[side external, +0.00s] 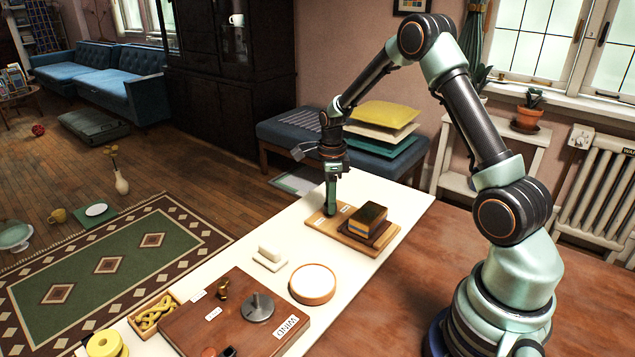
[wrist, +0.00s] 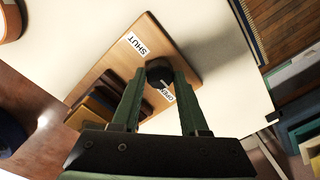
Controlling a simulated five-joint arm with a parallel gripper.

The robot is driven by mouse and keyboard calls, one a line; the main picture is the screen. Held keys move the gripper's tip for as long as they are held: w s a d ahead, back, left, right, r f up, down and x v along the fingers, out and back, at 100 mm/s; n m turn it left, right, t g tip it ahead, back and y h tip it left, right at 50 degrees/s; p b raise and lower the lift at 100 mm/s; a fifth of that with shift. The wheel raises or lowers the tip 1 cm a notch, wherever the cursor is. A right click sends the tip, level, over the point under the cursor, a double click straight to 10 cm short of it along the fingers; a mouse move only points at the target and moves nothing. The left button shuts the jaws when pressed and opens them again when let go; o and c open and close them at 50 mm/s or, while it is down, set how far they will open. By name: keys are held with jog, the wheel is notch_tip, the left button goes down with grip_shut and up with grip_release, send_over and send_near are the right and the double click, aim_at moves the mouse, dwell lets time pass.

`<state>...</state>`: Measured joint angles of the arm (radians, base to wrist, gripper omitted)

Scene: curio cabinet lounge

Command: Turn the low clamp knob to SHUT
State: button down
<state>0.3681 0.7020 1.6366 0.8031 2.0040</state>
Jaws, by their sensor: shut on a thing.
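The low clamp knob (wrist: 158,70) is dark and round, on a light wooden board (wrist: 186,60), which also shows in the side view (side external: 334,237). A SHUT label (wrist: 138,45) lies on one side of the knob and an OPEN label (wrist: 167,95) on the other. A small pale mark on the knob seems to face the OPEN label; I cannot tell for sure. My gripper (wrist: 160,77) is shut on the knob, one finger on each side. In the side view my gripper (side external: 331,207) points straight down at the board and hides the knob.
A brown-topped block stack (side external: 369,218) stands on the board, right of my gripper.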

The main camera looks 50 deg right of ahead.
jog(key=shift+c, duration=2.1)
grip_release()
jog(key=shift+r, duration=0.1)
notch_tip(320, 180, up, 12)
